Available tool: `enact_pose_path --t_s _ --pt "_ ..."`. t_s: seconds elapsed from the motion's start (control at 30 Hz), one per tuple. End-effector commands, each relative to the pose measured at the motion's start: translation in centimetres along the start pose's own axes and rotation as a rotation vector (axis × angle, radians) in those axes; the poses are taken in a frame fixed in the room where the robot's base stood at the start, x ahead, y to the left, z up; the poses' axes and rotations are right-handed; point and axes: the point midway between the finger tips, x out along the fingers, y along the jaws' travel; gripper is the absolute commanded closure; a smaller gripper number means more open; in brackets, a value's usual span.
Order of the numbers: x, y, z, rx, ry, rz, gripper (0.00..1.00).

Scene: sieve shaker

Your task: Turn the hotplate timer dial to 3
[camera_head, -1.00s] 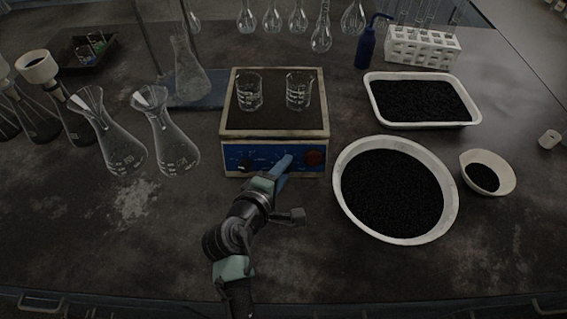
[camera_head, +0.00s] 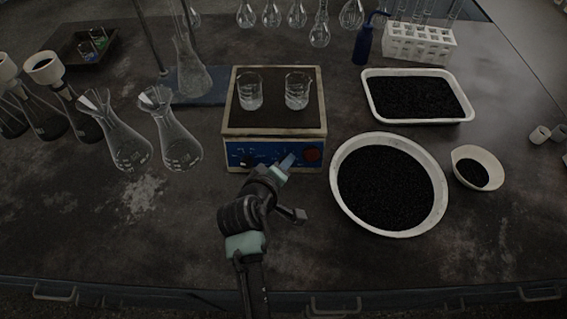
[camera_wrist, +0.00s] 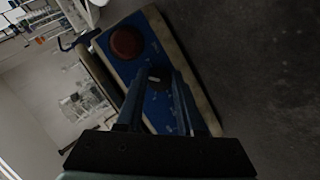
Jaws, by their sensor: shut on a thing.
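The hotplate (camera_head: 228,127) stands mid-bench with a blue front panel facing me. The panel carries a dark knob at its left and a round red knob (camera_head: 312,155) at its right. My gripper (camera_head: 288,161) is at the panel between these two, its fingers on the timer dial, which they hide in the head view. In the wrist view my gripper (camera_wrist: 158,90) has a finger on each side of the small dial (camera_wrist: 154,79), with a pale mark on it. The red knob (camera_wrist: 126,42) lies beyond. The dial's number marks are too small to read.
Two glass beakers (camera_head: 250,92) stand on the hotplate. Conical flasks (camera_head: 178,140) stand to its left. A round white bowl (camera_head: 436,210) and a white tray (camera_head: 468,121) of black grains are to its right. The bench in front is clear.

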Motion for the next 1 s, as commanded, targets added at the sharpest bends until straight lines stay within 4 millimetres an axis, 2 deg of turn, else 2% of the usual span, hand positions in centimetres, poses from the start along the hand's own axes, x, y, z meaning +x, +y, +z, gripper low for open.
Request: enact_pose_path --t_s 0.33,0.37,0.5,0.83,1.0 --pt "0.0 -0.1 0.1 0.0 -0.001 -0.003 1.0" --pt "0.0 -0.1 0.1 0.0 -0.001 -0.003 0.58" --pt "0.0 -0.1 0.0 -0.001 0.0 -0.002 0.33" --pt "-0.2 0.0 0.0 -0.001 0.001 0.0 0.33" --pt "-1.7 -0.1 -0.1 -0.001 0.002 0.0 0.33"
